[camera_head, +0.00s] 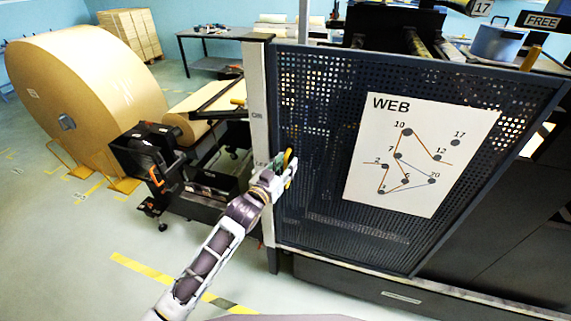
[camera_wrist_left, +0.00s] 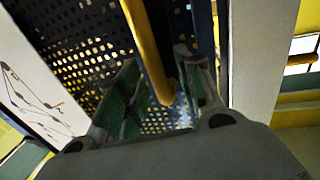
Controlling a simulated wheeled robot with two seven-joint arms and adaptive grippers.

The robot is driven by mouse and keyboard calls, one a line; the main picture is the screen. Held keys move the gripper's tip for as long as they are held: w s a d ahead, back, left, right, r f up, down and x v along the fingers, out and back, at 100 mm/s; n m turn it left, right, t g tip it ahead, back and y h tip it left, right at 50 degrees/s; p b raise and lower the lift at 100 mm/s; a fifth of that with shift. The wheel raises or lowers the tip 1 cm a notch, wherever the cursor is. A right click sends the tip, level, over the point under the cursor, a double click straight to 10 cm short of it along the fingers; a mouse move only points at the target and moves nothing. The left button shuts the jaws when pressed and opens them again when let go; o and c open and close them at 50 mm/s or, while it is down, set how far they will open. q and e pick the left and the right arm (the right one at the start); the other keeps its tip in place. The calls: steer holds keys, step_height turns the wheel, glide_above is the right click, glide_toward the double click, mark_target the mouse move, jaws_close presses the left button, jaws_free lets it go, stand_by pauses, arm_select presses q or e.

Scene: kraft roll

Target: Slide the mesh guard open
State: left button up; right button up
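The mesh guard (camera_head: 318,130) is a dark perforated panel in a grey frame, standing on the right of the head view. Its left edge meets a pale post (camera_head: 259,100). A yellow handle (camera_head: 289,154) stands upright near that edge; in the left wrist view the yellow bar (camera_wrist_left: 145,40) hangs in front of the mesh. My left gripper (camera_head: 288,166) is at the handle. In the wrist view its green-padded fingers (camera_wrist_left: 160,72) are apart, with the bar's end between them and gaps visible. My right gripper is not in view.
A white WEB diagram sheet (camera_head: 418,155) is fixed on the mesh. A large kraft roll (camera_head: 95,95) and a dark roll stand unit (camera_head: 150,155) are at left. A table (camera_head: 215,32) stands behind. The floor in front has yellow tape and is clear.

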arm_select(q)
steer(key=shift+w+d, duration=0.1)
steer(key=shift+w, duration=0.05)
jaws_close()
stand_by(0.6)
